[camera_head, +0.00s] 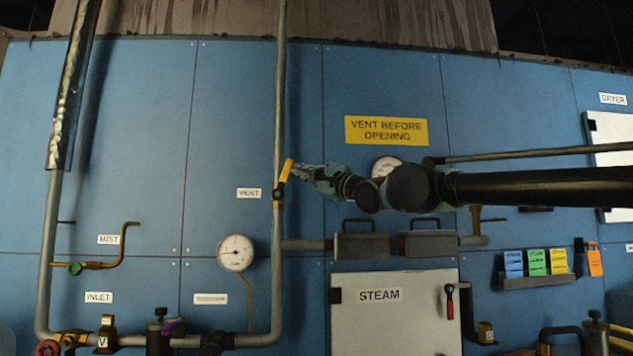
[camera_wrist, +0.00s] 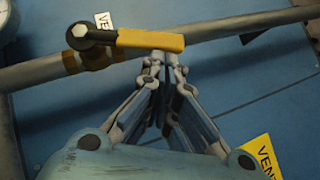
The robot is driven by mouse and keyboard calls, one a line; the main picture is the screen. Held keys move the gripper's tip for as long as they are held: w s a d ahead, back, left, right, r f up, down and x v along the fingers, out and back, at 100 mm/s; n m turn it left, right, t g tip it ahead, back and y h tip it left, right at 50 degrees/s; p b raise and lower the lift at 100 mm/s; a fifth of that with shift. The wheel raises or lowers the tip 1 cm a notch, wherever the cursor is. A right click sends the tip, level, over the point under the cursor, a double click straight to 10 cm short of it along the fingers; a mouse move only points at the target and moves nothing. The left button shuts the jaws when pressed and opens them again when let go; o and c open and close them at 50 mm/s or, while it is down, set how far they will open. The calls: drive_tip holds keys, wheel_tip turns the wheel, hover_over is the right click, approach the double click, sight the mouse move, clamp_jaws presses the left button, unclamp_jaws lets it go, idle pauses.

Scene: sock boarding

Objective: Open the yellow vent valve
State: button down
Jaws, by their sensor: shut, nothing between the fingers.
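The yellow vent valve handle (camera_head: 286,170) sits on the upright grey pipe beside the VENT label (camera_head: 249,193). It points up and tilts slightly right of the pipe. In the wrist view the yellow handle (camera_wrist: 150,40) runs right from its dark lever and hex bolt (camera_wrist: 80,31), at a small angle to the pipe (camera_wrist: 215,29). My gripper (camera_head: 300,170) comes from the right, its tips just right of the handle. In the wrist view my gripper (camera_wrist: 164,64) is shut and empty, its tips at the handle's near edge. I cannot tell whether they touch it.
A yellow VENT BEFORE OPENING sign (camera_head: 386,131) is above my arm. A pressure gauge (camera_head: 236,252) and a white STEAM door (camera_head: 390,315) are below. A MIST lever (camera_head: 125,240) is to the left. The blue panel around the handle is mostly clear.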

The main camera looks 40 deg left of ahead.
drive_tip(key=shift+s+a+r, duration=0.7)
drive_tip(key=shift+a+r, duration=0.05)
drive_tip(key=shift+r, duration=0.15)
drive_tip(key=shift+s, duration=0.1)
drive_tip(key=w+d, duration=0.3)
drive_tip(key=d, duration=0.9)
drive_tip(key=shift+d+f, duration=0.25)
drive_tip(key=shift+d, duration=0.15)
idle(0.5)
